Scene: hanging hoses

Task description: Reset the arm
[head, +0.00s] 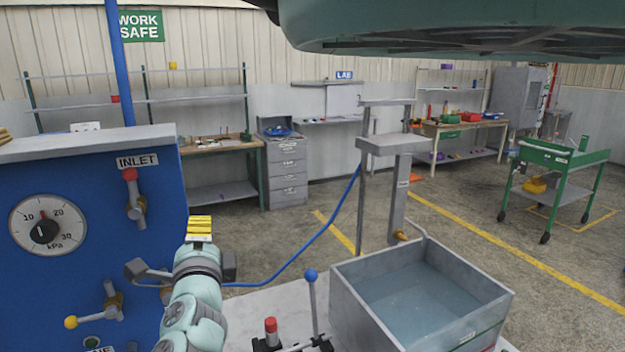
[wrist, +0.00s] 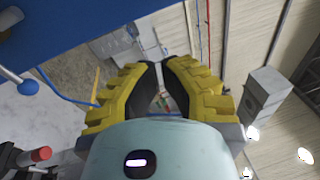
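My gripper (head: 200,225) shows in the head view at the lower left, in front of the blue panel's right edge. Its ridged yellow fingers also fill the middle of the wrist view (wrist: 158,68). My pale green arm (head: 195,310) rises from the bottom of the head view, with the gripper pointing away over the bench.
The blue panel (head: 80,220) with gauge and valve handles stands close on the left. A blue-knobbed lever (head: 311,276) and a red-capped part (head: 271,326) stand right of my arm. A water-filled grey tank (head: 340,300) is farther right. A blue hose (head: 318,238) hangs behind.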

